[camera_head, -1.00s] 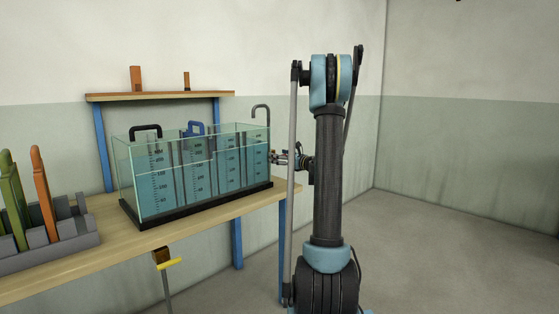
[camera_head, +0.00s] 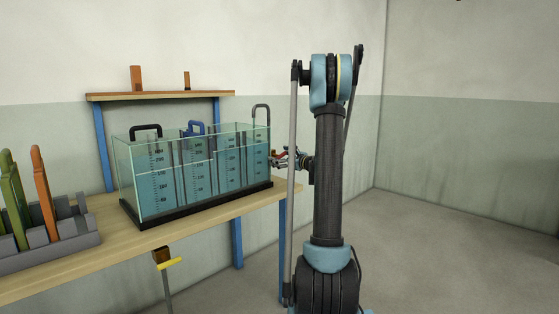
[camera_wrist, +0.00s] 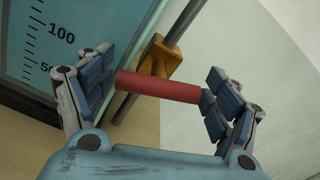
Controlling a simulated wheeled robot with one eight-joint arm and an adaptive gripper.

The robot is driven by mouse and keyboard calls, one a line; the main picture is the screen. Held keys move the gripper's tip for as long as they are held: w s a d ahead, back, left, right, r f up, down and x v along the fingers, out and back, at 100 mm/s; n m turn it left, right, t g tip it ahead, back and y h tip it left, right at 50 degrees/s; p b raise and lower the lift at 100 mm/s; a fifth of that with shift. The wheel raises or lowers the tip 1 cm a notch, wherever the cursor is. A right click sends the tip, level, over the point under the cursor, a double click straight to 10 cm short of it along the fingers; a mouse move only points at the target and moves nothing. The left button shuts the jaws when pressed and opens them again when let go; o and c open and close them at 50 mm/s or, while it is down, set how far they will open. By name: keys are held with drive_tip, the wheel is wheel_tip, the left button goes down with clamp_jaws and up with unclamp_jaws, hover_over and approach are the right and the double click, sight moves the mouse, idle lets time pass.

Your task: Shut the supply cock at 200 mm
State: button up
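The supply cock shows in the wrist view as a brass body (camera_wrist: 158,60) on a thin grey pipe (camera_wrist: 183,22), with a red lever (camera_wrist: 160,87) lying nearly crosswise. My gripper (camera_wrist: 155,98) has its fingers wide apart, one near each end of the red lever. Whether either pad touches it I cannot tell. In the head view my gripper (camera_head: 283,160) is at the right end of the glass flume (camera_head: 190,170). The flume holds blue water, and a hooked grey pipe (camera_head: 262,108) rises at its right end. The wrist view shows scale marks 100 and 50 on the glass.
The flume stands on a wooden bench (camera_head: 150,238). A grey rack (camera_head: 50,245) with green and orange upright pieces is at left. A black-handled gate (camera_head: 146,131) and a blue-handled gate (camera_head: 194,128) show in the flume. The floor to the right is clear.

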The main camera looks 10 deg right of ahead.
idle(0.3)
drive_tip(key=v, duration=1.2)
